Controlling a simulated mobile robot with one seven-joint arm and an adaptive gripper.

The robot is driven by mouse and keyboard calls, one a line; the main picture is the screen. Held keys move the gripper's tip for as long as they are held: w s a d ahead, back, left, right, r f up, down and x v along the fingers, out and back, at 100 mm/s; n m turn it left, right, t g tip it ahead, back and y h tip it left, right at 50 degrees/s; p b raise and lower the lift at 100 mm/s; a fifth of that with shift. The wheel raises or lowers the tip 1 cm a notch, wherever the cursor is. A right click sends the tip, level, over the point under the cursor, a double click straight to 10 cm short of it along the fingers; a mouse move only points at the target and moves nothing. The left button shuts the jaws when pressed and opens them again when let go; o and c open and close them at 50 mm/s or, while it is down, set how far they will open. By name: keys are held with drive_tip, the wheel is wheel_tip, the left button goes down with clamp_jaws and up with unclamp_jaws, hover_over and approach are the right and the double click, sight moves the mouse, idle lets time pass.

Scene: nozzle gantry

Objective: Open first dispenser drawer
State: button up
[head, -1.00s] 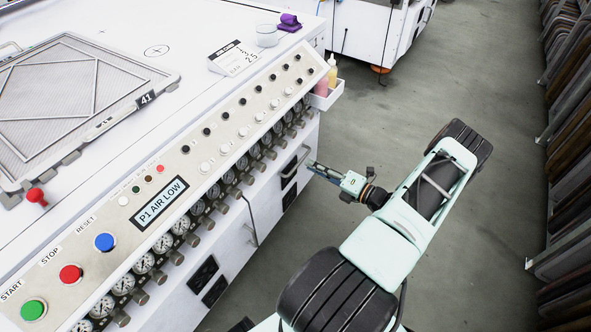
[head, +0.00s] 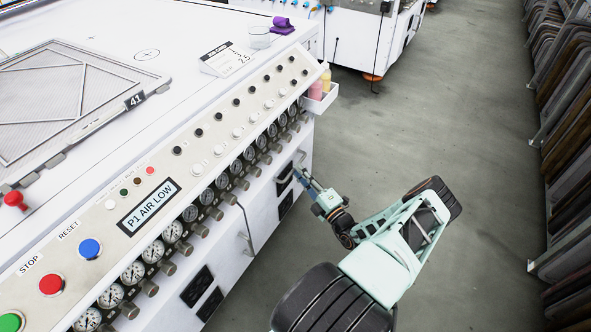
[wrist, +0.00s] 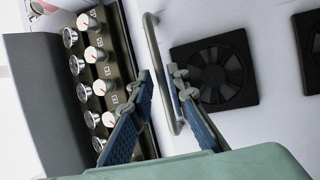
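A grey bar handle (wrist: 152,40) stands out from the white front panel (wrist: 185,22) of the machine in the wrist view. My gripper (wrist: 158,76) is open, with one blue finger on each side of the bar; I cannot tell whether either finger touches it. In the head view, my gripper (head: 300,172) is at the right end of the machine's white front, below the gauge row. It partly hides the handle there. No gap around a drawer front can be made out.
A black fan grille (wrist: 212,70) sits right of the handle. A row of knobs (wrist: 98,54) is to its left. A small white tray with bottles (head: 321,98) hangs at the machine's corner, above my gripper. Grey floor (head: 440,110) is clear to the right.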

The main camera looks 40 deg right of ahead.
drive_tip(key=shift+w+r, duration=0.15)
drive_tip(key=shift+w, duration=0.55)
drive_tip(key=shift+w+r, duration=0.1)
drive_tip(key=shift+w, duration=0.6)
drive_tip(key=shift+c, duration=0.5)
clamp_jaws()
